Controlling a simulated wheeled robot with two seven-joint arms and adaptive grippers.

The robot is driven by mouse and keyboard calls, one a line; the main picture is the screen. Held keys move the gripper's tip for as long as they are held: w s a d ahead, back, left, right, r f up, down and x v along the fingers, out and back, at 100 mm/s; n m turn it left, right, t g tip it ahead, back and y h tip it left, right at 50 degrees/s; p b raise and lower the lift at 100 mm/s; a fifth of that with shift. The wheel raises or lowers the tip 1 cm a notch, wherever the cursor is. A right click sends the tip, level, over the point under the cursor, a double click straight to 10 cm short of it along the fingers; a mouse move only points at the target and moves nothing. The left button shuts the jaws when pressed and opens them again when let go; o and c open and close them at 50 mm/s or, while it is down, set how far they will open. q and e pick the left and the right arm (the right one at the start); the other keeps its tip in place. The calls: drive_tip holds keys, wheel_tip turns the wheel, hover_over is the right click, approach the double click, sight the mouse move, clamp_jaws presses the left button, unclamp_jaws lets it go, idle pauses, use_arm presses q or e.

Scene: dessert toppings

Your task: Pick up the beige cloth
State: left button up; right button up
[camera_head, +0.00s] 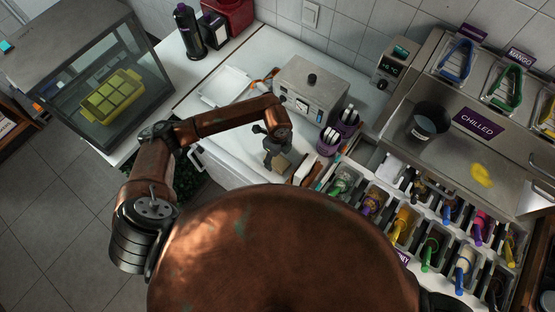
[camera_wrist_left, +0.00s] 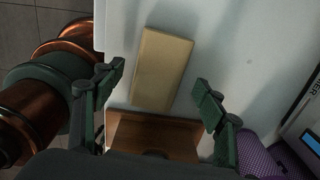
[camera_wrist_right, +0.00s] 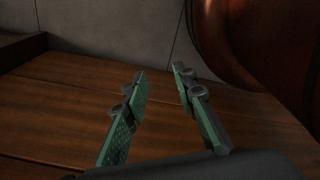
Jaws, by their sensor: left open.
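The beige cloth (camera_wrist_left: 162,67) is a folded, flat rectangle lying on the white counter in the left wrist view. In the head view the cloth (camera_head: 281,163) shows as a small tan patch. My left gripper (camera_wrist_left: 160,92) is open above the cloth, with one finger on each side of it and the cloth uncovered between them. In the head view the left gripper (camera_head: 272,157) hangs over the counter beside the cloth. My right gripper (camera_wrist_right: 158,85) is open and empty near a wooden surface in the right wrist view.
A brown wooden block or board (camera_wrist_left: 150,135) lies close to the cloth. A metal machine (camera_head: 312,92) stands behind the left gripper. Purple cups (camera_head: 329,141) stand to the right, beside trays of toppings (camera_head: 402,222). A glass-fronted case (camera_head: 130,75) stands at left.

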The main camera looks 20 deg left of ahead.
sight(277, 160)
use_arm(q)
drive_tip(key=shift+s+f, duration=0.1)
drive_tip(key=shift+f, duration=0.55)
drive_tip(key=shift+a, duration=0.1)
drive_tip(key=c, duration=1.2)
use_arm(e)
drive_tip(key=shift+w+a+r, duration=0.1)
drive_tip(key=shift+w+a, duration=0.25)
drive_tip(key=shift+w, duration=0.3)
use_arm(q)
drive_tip(key=shift+r, duration=0.6)
wheel_tip(277, 160, up, 9)
drive_tip(key=shift+b, duration=0.45)
use_arm(e)
drive_tip(key=shift+d+f, duration=0.35)
drive_tip(key=shift+f, duration=0.15)
